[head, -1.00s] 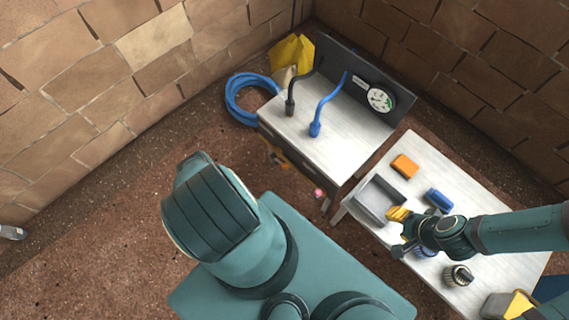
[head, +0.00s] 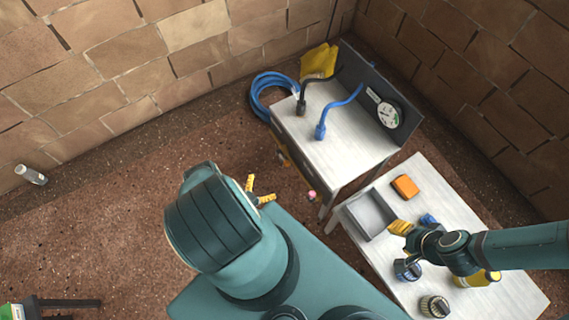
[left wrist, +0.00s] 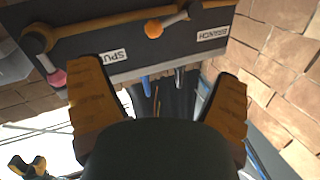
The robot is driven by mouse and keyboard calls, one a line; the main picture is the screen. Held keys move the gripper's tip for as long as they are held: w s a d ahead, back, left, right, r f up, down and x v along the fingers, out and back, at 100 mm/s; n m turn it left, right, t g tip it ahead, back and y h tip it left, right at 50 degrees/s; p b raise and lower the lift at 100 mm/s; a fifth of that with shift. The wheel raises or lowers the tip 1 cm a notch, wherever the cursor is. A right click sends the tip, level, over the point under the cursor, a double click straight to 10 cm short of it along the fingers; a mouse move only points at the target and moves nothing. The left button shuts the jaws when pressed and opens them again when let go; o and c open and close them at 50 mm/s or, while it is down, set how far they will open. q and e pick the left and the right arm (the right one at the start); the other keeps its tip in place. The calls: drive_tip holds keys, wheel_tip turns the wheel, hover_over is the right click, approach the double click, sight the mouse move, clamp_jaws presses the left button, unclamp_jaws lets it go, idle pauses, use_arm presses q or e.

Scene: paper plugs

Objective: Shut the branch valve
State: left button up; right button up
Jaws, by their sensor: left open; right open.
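In the left wrist view a dark panel carries a copper-coloured pipe. A pink knob (left wrist: 57,78) is at the left, nearer the SPUR label (left wrist: 108,59); the pink knob also shows in the head view (head: 311,195) below the white bench. My left gripper (head: 260,190) is open and empty. Its fingers (left wrist: 160,90) appear below the panel in the wrist view, apart from both knobs. My right gripper (head: 402,228) is open over the low table, its fingertips partly overlapping.
The white bench (head: 345,150) holds a black and a blue hose (head: 340,110) and a gauge (head: 388,115). The low table (head: 415,180) bears a grey tray (head: 368,214), an orange block (head: 405,187) and dark round parts (head: 434,306). Open floor lies left of the bench.

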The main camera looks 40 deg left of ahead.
sight(285, 161)
use_arm(q)
drive_tip(key=w, duration=0.9)
drive_tip(key=w+b, duration=0.1)
drive_tip(key=w, duration=0.3)
drive_tip(key=shift+w+a, duration=0.2)
drive_tip(key=shift+a, duration=0.15)
drive_tip(key=c, duration=1.5)
drive_tip(key=shift+a, duration=0.1)
